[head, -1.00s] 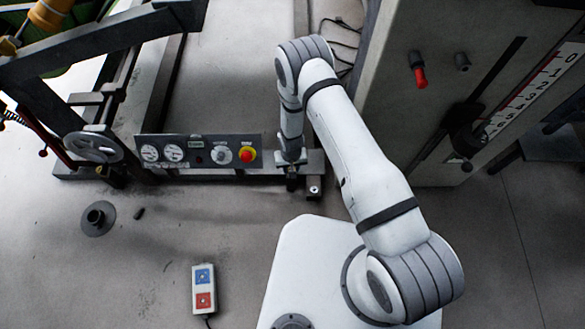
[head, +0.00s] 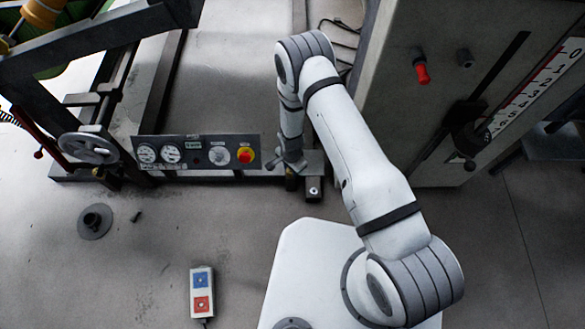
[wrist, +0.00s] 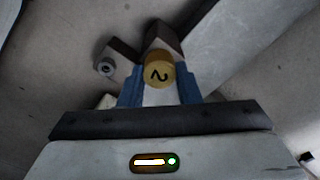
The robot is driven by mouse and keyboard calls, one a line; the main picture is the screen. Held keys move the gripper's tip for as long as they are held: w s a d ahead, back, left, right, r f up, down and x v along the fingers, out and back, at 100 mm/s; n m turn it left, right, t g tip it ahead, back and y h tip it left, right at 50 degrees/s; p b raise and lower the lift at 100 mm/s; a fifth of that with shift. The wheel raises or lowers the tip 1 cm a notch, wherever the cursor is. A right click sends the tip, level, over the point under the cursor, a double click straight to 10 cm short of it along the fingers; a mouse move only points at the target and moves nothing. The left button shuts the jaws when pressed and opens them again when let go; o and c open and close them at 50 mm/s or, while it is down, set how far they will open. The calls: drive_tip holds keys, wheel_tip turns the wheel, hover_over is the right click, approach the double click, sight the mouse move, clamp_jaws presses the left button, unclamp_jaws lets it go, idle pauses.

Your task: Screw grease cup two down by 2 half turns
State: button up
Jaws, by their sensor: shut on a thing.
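Grease cup two (wrist: 159,74) shows in the wrist view as a round brass cap marked with a dark 2. My gripper (wrist: 160,92) has its blue fingers on both sides of the cap and is shut on it. In the head view my gripper (head: 291,170) is low at the right end of the dark frame beam, and the cup there is hidden by it. A small block with a round fitting (wrist: 105,68) is left of the cup in the wrist view.
A grey cabinet (head: 420,120) rises on the right.

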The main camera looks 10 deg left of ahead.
drive_tip(key=shift+a+m, duration=0.2)
drive_tip(key=shift+m, duration=1.5)
drive_tip(key=o, duration=0.7)
drive_tip(key=shift+o, duration=1.4)
drive_tip(key=shift+d, duration=0.1)
drive_tip(key=shift+r, duration=0.1)
wheel_tip(320, 180, up, 8)
drive_tip(key=shift+f+p, duration=0.2)
drive_tip(key=shift+p, duration=0.95)
